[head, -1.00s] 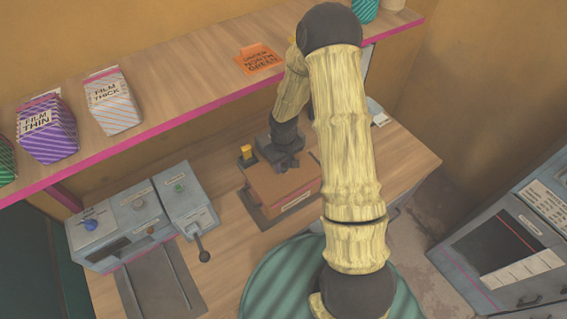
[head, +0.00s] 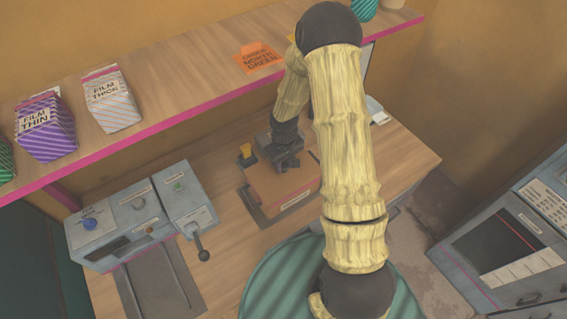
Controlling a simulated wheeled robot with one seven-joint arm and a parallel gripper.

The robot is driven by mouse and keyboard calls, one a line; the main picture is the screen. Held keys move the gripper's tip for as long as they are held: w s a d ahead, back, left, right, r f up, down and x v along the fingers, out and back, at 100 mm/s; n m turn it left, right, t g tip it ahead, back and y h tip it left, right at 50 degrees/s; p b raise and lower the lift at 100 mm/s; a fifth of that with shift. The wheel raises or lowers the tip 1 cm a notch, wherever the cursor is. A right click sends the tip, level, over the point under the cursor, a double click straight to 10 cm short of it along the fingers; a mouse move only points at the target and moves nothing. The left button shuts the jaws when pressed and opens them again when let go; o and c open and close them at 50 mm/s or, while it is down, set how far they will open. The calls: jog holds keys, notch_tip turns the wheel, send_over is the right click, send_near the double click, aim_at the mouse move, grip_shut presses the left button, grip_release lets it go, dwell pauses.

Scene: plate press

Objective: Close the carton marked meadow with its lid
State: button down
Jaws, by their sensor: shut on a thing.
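A brown carton (head: 282,190) sits on a dark mat (head: 256,212) on the wooden bench. It has a pale label on its front side, too small to read, so I cannot tell whether it says meadow. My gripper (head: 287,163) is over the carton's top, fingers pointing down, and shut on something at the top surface. What it holds is mostly hidden by the gripper and too small to make out; I cannot tell the lid apart from the carton.
A grey machine (head: 140,215) with a lever (head: 203,252) stands left of the carton. A yellow-topped block (head: 246,151) is close behind the carton. The shelf (head: 180,75) above holds several packets and an orange sign (head: 259,59). A grey cabinet (head: 510,235) stands at right.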

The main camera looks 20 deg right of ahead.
jog(key=shift+d+f, duration=0.1)
jog(key=shift+f, duration=0.15)
dwell(0.4)
jog(key=shift+f+b, duration=0.1)
jog(key=shift+b, duration=0.25)
dwell(0.5)
jog(key=c, duration=0.5)
grip_release()
jog(key=shift+a, duration=0.2)
jog(key=shift+r+p, duration=2.7)
jog(key=shift+r, duration=0.85)
